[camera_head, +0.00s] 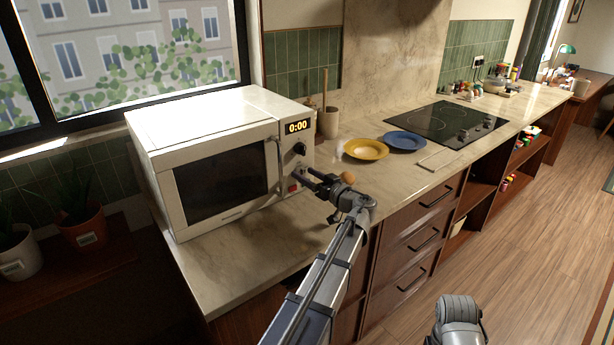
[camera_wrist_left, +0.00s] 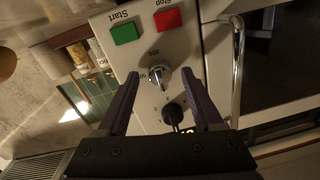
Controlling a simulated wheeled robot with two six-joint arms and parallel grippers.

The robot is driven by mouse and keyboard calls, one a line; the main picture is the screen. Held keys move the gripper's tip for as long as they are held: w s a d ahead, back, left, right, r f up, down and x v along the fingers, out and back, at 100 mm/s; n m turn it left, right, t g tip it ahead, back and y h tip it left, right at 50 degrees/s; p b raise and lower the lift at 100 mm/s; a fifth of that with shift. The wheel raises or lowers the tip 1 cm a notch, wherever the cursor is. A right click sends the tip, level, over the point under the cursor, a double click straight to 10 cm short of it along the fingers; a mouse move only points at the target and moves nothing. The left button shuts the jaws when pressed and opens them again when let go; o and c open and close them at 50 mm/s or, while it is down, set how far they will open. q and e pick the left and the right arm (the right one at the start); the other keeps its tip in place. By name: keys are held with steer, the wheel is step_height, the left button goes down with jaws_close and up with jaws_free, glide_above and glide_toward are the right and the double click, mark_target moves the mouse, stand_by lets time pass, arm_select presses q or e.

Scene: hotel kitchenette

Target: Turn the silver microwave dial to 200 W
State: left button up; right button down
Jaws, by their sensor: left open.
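The white microwave (camera_head: 215,165) stands on the counter at the left, its display (camera_head: 298,127) reading 0:00. The silver dial (camera_wrist_left: 158,75) is on its control panel, in the middle of the left wrist view, which shows the panel upside down. My left gripper (camera_head: 304,176) is open in front of the panel. In the left wrist view its fingers (camera_wrist_left: 160,77) lie on either side of the silver dial; contact cannot be told. The dial's setting is too small to read. A black dial (camera_head: 299,149) sits above the silver one. My right gripper is not in view.
A green Start button (camera_wrist_left: 125,33) and a red Stop button (camera_wrist_left: 168,19) are beside the silver dial. The door handle (camera_wrist_left: 238,70) is close to one finger. A brown rounded thing (camera_head: 348,177), a yellow plate (camera_head: 366,149) and a blue plate (camera_head: 404,140) are on the counter.

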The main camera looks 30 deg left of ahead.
arm_select(q)
steer(key=v, duration=0.7)
steer(key=shift+s+d, duration=0.1)
steer(key=shift+d, duration=0.3)
